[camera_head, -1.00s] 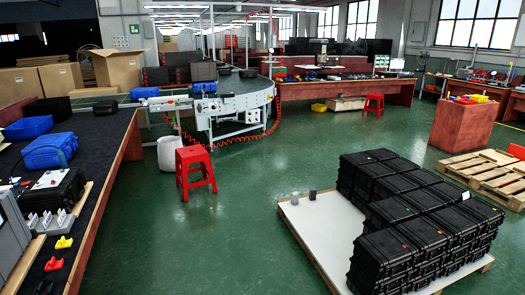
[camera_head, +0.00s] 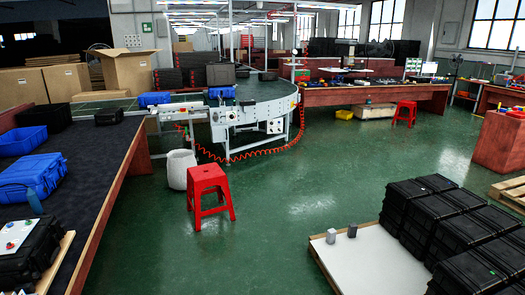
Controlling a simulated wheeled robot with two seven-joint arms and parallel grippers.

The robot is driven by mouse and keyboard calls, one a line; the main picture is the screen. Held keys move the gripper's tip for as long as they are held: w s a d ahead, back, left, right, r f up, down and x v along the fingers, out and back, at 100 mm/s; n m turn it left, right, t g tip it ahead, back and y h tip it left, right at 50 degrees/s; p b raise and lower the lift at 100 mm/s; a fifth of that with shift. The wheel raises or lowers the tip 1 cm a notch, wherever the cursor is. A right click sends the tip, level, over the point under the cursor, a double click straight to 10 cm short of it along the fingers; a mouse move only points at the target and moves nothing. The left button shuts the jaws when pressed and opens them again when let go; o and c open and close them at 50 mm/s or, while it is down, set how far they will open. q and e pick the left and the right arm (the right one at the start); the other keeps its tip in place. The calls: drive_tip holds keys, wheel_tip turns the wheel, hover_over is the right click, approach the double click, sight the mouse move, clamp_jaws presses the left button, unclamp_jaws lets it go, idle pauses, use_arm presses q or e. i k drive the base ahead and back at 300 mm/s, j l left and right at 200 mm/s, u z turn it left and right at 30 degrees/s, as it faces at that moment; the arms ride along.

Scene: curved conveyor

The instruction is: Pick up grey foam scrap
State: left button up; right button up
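Two small grey blocks stand close together on the white sheet of a low pallet (camera_head: 366,262) at the lower right. The left one (camera_head: 331,236) is lighter grey, and the right one (camera_head: 352,230) is darker. They look like possible foam scraps, but they are too small to tell the material. Neither of my grippers is in view.
Black cases (camera_head: 440,225) are stacked on the pallet's right side. A red stool (camera_head: 210,190) and a white bin (camera_head: 178,170) stand on the green floor. A long dark table (camera_head: 85,170) runs along the left. The curved conveyor (camera_head: 255,95) is behind. Floor between stool and pallet is clear.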

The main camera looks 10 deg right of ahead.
sight(330, 234)
drive_tip(key=i+j+z, duration=0.2)
drive_tip(key=i+z, duration=0.2)
drive_tip(key=i+j+z, duration=0.4)
drive_tip(key=i, duration=0.15)
drive_tip(key=i+j+z, duration=0.35)
drive_tip(key=i+z, duration=0.25)
drive_tip(key=i, duration=1.8)
